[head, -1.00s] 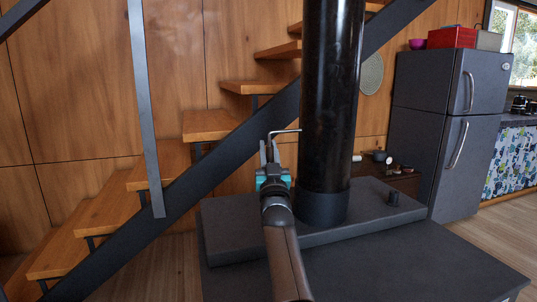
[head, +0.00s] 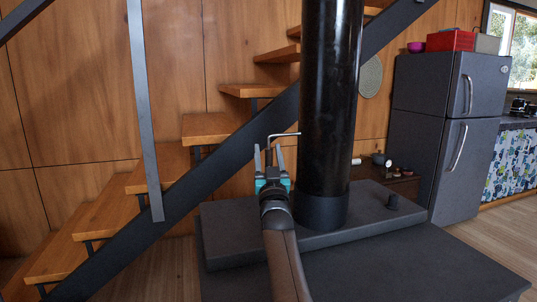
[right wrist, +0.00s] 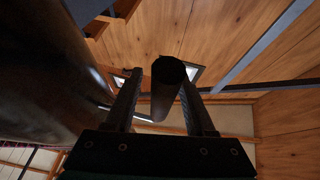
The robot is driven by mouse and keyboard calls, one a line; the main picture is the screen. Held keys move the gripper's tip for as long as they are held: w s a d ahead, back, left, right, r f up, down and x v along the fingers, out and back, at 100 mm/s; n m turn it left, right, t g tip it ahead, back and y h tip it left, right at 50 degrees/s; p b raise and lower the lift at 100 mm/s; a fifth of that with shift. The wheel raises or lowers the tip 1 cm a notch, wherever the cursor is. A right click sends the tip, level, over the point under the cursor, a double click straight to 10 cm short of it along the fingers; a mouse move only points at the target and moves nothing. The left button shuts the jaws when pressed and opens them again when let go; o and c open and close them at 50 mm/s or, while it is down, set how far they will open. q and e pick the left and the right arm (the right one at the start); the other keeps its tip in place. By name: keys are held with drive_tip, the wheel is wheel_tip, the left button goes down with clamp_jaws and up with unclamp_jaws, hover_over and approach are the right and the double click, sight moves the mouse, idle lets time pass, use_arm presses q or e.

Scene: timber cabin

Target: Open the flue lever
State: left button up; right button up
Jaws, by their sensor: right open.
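The flue lever (head: 284,134) is a thin, bent metal rod on the left side of the black flue pipe (head: 330,100). It runs left from the pipe and then bends down. My right gripper (head: 268,150) is just left of the pipe, pointing up, with its fingers spread around the lever's hanging end. In the right wrist view, a dark round rod end, apparently the lever's (right wrist: 166,90), shows between the two open fingers, with a gap on the left side. Whether the right finger touches it I cannot tell. My left gripper is not in view.
A wooden staircase (head: 130,180) with a dark stringer runs behind the gripper. A grey fridge (head: 445,130) stands at the right.

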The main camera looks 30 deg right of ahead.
drive_tip(key=shift+s+a+f, duration=0.1)
drive_tip(key=shift+a, duration=0.05)
use_arm(q)
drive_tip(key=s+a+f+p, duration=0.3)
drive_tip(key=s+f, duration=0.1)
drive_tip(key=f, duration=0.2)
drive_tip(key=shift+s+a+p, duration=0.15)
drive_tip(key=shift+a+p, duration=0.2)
drive_tip(key=shift+p, duration=0.05)
use_arm(e)
drive_tip(key=v, duration=1.4)
drive_tip(key=shift+s+f, duration=0.15)
drive_tip(key=shift+s, duration=0.25)
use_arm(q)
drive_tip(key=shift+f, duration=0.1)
use_arm(e)
drive_tip(key=shift+a, duration=0.1)
